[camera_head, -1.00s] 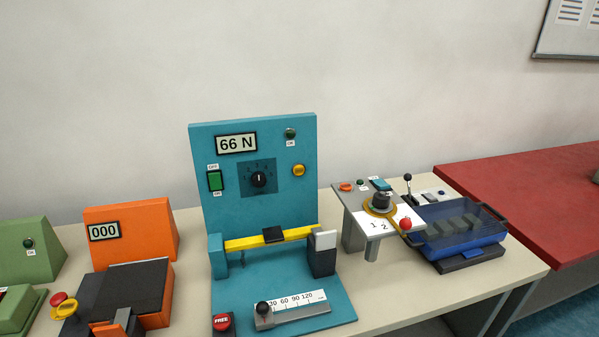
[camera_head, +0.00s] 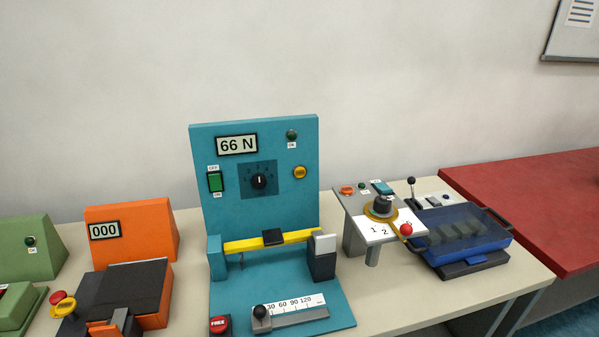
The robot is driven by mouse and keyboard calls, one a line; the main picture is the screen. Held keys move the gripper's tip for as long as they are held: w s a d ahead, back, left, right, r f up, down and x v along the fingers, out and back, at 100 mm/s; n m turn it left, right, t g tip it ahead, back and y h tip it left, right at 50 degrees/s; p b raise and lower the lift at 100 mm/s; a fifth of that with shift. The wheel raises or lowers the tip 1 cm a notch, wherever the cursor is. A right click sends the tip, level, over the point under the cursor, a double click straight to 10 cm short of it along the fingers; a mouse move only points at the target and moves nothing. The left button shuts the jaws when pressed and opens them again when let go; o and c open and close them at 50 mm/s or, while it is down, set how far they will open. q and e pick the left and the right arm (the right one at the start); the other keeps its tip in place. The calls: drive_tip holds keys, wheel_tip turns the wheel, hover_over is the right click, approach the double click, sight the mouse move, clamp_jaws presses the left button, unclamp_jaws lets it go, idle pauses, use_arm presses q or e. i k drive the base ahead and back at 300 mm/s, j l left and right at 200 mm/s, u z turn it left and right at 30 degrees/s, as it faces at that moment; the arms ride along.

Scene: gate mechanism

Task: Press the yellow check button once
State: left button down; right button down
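The yellow check button (camera_head: 299,172) is a small round button on the right side of the upright teal panel (camera_head: 220,205). Its label is too small to read surely. The panel carries a display (camera_head: 237,144) reading "66 N", a green rocker switch (camera_head: 215,182), a black rotary knob (camera_head: 258,181) and a dark green lamp (camera_head: 292,134) marked "OK". A yellow bar (camera_head: 290,237) crosses in front of the panel, its right end at a grey-and-black block (camera_head: 322,257). Neither of my grippers is in view.
On the teal base are a red FREE button (camera_head: 219,325) and a slider (camera_head: 262,311) with a scale. An orange device (camera_head: 150,232) stands left. A grey stand (camera_head: 355,238) with a red-knobbed dial and a blue covered box (camera_head: 470,250) stand right. A red table (camera_head: 540,215) lies beyond.

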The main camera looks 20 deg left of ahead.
sight(300, 172)
drive_tip(key=i+l+u, duration=0.2)
drive_tip(key=l, duration=0.15)
drive_tip(key=i+l+u, duration=0.15)
drive_tip(key=l, duration=0.2)
drive_tip(key=i+l+u, duration=0.2)
drive_tip(key=l, duration=0.2)
